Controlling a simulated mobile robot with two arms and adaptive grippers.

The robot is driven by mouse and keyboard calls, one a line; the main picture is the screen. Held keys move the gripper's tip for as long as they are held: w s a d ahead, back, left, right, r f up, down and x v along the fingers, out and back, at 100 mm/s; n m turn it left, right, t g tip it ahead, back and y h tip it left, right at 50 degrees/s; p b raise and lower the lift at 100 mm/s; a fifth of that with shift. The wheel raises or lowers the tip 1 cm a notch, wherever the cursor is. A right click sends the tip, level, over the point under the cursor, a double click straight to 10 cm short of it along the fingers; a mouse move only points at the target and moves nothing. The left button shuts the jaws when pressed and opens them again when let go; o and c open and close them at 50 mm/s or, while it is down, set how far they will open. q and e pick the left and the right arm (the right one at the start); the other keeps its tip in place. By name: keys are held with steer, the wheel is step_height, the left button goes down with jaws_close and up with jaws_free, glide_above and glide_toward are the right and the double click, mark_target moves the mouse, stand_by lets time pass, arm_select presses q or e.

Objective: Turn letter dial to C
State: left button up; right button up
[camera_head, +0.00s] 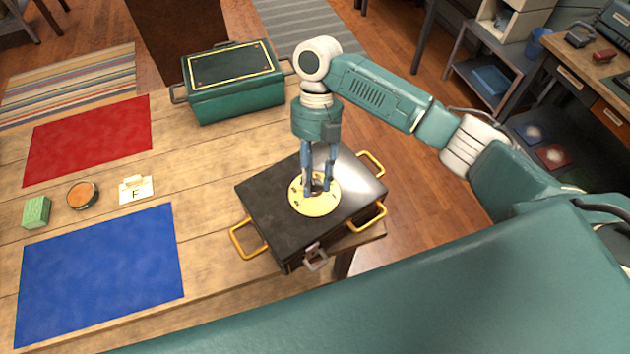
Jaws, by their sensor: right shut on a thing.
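The letter dial (314,203) is a round cream disc with dark marks on top of a black box (262,205) with brass handles. The box sits at the right end of the wooden table. My right gripper (319,187) points down over the dial and is shut on the knob at its middle. The gripper hides the knob and part of the disc, and the letters are too small to read. A small card (136,190) marked F stands on the table to the left. My left gripper is not in view.
A green box (235,85) with side handles stands behind the black box. A red mat (88,140), a blue mat (98,270), a green block (36,212) and a round orange-topped tin (82,195) lie at the left. The table between card and black box is clear.

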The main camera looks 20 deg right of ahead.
steer(key=shift+a+n+h+b, duration=0.1)
steer(key=shift+n+h+b, duration=0.5)
steer(key=shift+n, duration=0.9)
steer(key=o, duration=1.1)
steer(key=shift+r, duration=0.1)
steer(key=shift+o, duration=0.2)
steer(key=v, duration=1.2)
